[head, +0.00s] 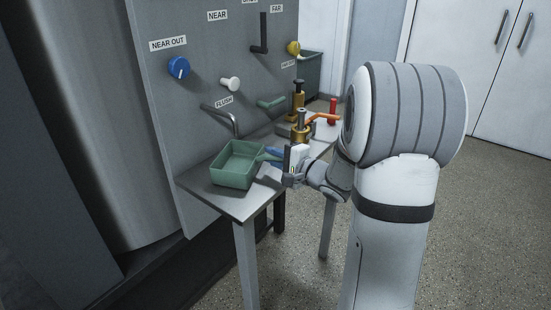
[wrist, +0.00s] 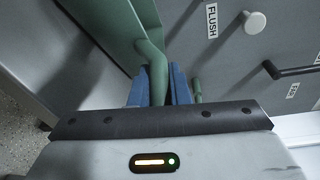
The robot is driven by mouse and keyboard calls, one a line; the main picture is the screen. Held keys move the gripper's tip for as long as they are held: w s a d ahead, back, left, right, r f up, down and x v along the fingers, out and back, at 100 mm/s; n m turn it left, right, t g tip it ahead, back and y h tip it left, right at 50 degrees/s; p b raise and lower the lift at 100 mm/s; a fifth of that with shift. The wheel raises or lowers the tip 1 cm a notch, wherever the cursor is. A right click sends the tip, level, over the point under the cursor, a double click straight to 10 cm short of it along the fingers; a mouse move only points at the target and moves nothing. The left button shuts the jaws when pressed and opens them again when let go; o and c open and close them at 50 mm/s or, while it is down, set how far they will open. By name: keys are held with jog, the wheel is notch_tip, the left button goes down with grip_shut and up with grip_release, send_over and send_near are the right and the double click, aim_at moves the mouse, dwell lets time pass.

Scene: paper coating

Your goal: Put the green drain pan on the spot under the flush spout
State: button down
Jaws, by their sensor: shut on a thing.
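The green drain pan (head: 232,170) is level, at the left end of the metal bench, in front of the flush spout's tip. I cannot tell whether its base touches the bench. My gripper (head: 273,156) is at its right side, shut on the pan's handle. In the wrist view the green handle runs between the blue fingers of my gripper (wrist: 158,88), and part of the pan (wrist: 108,22) fills the upper left. The flush spout (head: 226,117), a bent grey pipe below the FLUSH label, juts from the panel. No marked spot shows under it.
The grey panel (head: 215,60) with a blue knob (head: 178,67) and a white knob (head: 230,84) stands behind the bench (head: 235,207). Brass fittings (head: 299,122) and a red-orange part (head: 332,112) stand to the right on the bench. Floor in front is clear.

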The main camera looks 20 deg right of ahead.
jog(key=shift+f, duration=0.15)
jog(key=c, duration=1.4)
grip_release()
jog(key=shift+o, duration=0.2)
